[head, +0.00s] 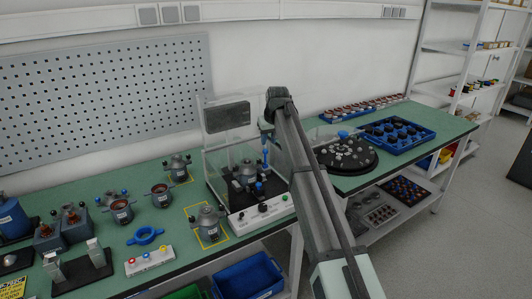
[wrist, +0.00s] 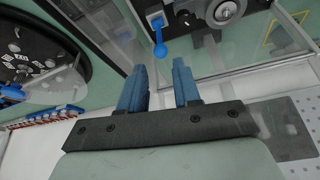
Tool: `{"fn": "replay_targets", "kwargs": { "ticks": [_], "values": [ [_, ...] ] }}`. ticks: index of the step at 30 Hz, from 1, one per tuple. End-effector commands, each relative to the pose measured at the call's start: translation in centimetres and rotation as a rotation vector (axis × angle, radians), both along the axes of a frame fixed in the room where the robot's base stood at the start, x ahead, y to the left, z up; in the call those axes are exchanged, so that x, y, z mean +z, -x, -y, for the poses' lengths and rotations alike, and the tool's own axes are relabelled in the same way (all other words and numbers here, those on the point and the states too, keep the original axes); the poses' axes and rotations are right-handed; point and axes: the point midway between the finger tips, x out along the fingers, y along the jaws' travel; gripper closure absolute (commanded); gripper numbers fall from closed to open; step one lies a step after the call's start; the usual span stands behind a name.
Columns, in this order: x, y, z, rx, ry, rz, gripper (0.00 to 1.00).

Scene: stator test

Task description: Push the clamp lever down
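The clamp lever (wrist: 159,38) is blue with a round knob and shows in the wrist view at a pale block beside a grey round part (wrist: 212,12). In the wrist view my gripper (wrist: 158,68) has two blue fingers spread apart with nothing between them. The lever's knob appears just beyond the gap between the fingertips, and I see no contact. In the head view my gripper (head: 266,132) is at the right side of the clear-walled test station (head: 222,150). A grey stator (head: 246,172) stands inside. My arm hides the station's right part.
A control box (head: 262,214) with knobs fronts the station. Several stators, including one on a yellow-marked square (head: 208,223), stand left. A black round tray (head: 345,157) and a blue tray (head: 398,134) lie right. Clear panels (wrist: 262,50) stand close to the fingers.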

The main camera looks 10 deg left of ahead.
Motion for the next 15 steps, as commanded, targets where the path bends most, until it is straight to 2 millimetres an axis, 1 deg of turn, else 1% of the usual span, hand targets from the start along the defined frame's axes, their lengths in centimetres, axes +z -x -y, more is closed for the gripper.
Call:
{"fn": "replay_targets", "kwargs": {
  "ticks": [1, 3, 9, 15],
  "values": [
    [-0.9, -0.4, -0.2, 0.000, 0.000, 0.000, 0.68],
    [-2.1, -0.8, -0.5, 0.000, 0.000, -0.002, 0.68],
    [-5.1, -1.8, -1.2, 0.000, 0.000, -0.002, 0.68],
    [-7.1, -2.5, -1.6, -0.001, -0.001, -0.002, 0.68]
  ]
}}
